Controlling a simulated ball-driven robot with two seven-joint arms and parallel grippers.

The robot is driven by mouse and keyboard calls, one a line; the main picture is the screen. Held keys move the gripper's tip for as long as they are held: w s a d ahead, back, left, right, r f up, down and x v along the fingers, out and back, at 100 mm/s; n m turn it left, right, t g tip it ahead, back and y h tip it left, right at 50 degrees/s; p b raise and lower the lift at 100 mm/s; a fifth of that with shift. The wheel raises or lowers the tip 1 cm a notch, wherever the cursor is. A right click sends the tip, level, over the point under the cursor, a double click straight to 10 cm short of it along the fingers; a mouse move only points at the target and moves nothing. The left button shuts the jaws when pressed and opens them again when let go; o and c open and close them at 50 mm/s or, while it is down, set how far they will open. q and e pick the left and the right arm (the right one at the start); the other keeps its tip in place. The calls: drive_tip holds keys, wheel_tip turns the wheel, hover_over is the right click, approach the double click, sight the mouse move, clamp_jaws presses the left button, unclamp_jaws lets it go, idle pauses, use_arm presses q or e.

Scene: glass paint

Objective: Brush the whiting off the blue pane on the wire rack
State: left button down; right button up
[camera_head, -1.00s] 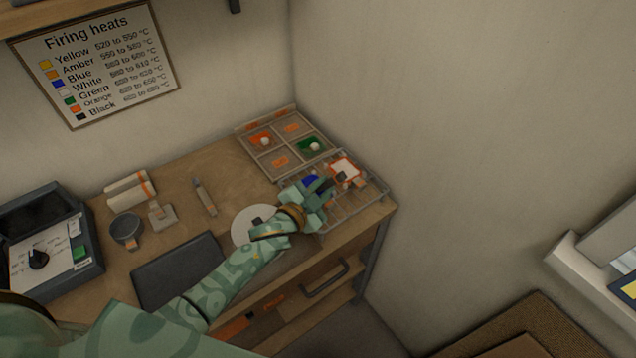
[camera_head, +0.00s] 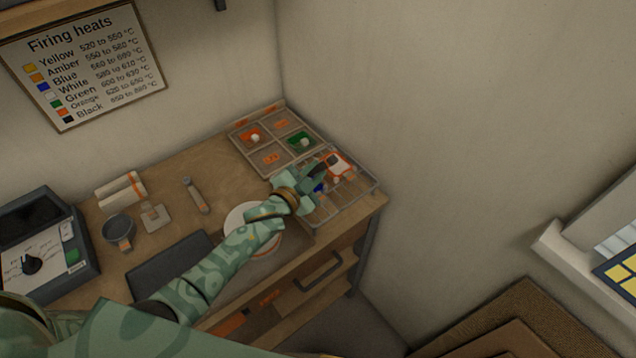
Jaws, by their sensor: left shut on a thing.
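The wire rack (camera_head: 354,200) stands at the right end of the bench. A blue pane (camera_head: 319,188) lies on it, mostly hidden by my left gripper. An orange-edged pane with a white patch (camera_head: 338,163) lies on the rack's far part. My left gripper (camera_head: 318,177) is over the rack at the blue pane. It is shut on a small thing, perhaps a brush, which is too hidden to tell. Whether that thing touches the blue pane, and any whiting there, I cannot make out. My right gripper is out of view.
A divided tray (camera_head: 276,139) with orange and green panes stands behind the rack. A white disc (camera_head: 237,219) lies under my left forearm. A dark mat (camera_head: 172,266), grey cup (camera_head: 118,229), rolls (camera_head: 121,191) and a control box (camera_head: 42,243) are to the left. A wall rises behind.

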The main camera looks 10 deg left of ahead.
use_arm(q)
drive_tip(key=shift+w+a, duration=0.55)
drive_tip(key=shift+w, duration=0.5)
drive_tip(key=shift+a, duration=0.1)
drive_tip(key=shift+f+b, duration=0.35)
drive_tip(key=shift+b, duration=0.05)
drive_tip(key=shift+f, duration=0.25)
